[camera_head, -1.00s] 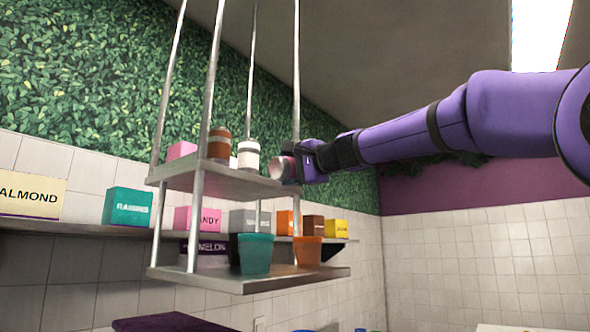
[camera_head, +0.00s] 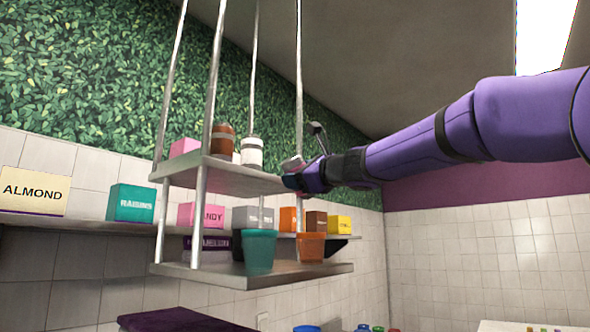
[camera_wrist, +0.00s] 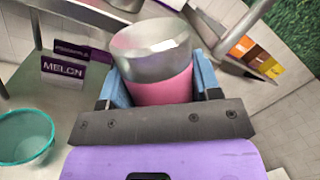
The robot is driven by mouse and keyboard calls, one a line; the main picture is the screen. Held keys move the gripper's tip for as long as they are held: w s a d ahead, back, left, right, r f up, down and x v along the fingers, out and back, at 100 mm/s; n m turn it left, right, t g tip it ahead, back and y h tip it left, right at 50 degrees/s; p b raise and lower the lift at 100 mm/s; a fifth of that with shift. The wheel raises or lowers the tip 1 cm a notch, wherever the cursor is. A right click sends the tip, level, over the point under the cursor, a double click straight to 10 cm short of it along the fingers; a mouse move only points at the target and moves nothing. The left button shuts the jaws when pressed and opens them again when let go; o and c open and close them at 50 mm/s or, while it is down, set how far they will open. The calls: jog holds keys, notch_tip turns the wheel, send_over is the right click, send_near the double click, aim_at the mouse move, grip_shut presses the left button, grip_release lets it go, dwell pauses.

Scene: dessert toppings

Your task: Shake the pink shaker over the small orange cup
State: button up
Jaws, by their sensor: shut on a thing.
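The pink shaker (camera_wrist: 163,88), with a clear, silvery top, is held between the blue finger pads of my gripper (camera_wrist: 160,84). In the head view my gripper (camera_head: 304,174) is at the right end of the upper hanging shelf, with a small part of the shaker (camera_head: 292,163) showing beside it. The small orange cup (camera_head: 310,246) stands on the lower hanging shelf, below my gripper. I do not see the orange cup in the wrist view. The shaker's exact tilt is hard to tell.
A teal cup (camera_head: 259,251) stands left of the orange cup; it also shows in the wrist view (camera_wrist: 24,138). The upper shelf (camera_head: 240,181) holds brown and white shakers and a pink box. Metal rods carry both shelves. Labelled boxes line the wall shelf behind.

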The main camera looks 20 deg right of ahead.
jog(key=m, duration=0.1)
jog(key=f+m, duration=0.1)
jog(key=shift+w+d+f+m, duration=0.15)
jog(key=shift+w+d+m, duration=0.05)
jog(key=shift+d+m, duration=0.2)
jog(key=shift+r, duration=3.4)
jog(key=shift+t, duration=0.3)
jog(key=shift+f, duration=3.35)
jog(key=shift+r, duration=3.7)
